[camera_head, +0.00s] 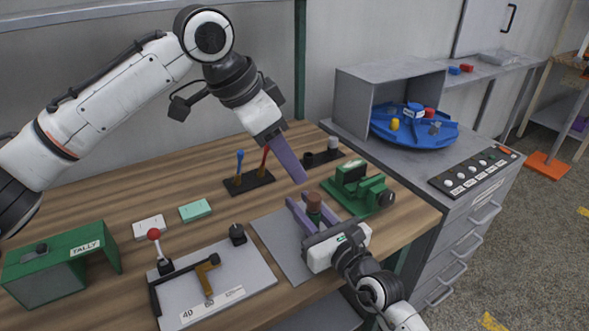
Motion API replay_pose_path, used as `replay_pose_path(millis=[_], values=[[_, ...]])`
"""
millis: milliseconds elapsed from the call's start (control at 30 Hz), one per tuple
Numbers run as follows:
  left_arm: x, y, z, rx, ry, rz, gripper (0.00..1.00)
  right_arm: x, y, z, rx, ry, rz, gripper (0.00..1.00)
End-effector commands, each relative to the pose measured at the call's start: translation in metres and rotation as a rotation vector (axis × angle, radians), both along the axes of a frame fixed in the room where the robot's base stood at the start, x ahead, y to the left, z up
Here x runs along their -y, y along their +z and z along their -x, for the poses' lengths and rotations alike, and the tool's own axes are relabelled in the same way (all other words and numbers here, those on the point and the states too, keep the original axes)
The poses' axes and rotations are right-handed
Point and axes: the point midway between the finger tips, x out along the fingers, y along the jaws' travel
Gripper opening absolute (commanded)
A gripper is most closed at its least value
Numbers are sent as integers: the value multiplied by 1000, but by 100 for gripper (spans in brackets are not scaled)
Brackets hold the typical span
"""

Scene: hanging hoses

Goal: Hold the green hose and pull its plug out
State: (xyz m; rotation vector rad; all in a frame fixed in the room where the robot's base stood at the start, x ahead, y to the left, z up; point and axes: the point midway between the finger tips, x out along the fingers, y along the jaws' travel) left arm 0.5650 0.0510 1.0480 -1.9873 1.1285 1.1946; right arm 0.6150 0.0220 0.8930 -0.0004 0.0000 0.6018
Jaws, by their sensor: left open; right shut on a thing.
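The green hose (313,206) shows as a short dark green upright piece above a grey mat. A reddish-brown plug (314,198) sits in its top end. My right gripper (312,214) comes in from the lower right, its purple fingers shut around the green piece below the plug. My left gripper (301,181) is above and slightly left of the plug, pointing down and apart from it. Its purple fingers are seen nearly edge-on, with nothing visible in them. The lower part of the hose is hidden by the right gripper.
A green vise (362,190) stands close right of the plug. A grey lever plate (225,285) and green TALLY box (62,262) are at left. A grey cabinet with a blue turntable (385,128) stands right.

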Motion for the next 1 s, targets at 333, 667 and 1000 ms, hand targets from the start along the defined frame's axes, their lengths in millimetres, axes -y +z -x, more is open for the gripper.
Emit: replay_pose_path(millis=[333,667,1000], values=[[2,11,-20,-41,-395,-65,44,0,0,0,0,0,0,0],[8,-4,-17,-57,-517,-63,44,0,0,0,0,0,0,0],[32,-63,-17,-57,-516,-63,44,0,0,0,0,0,0,0]])
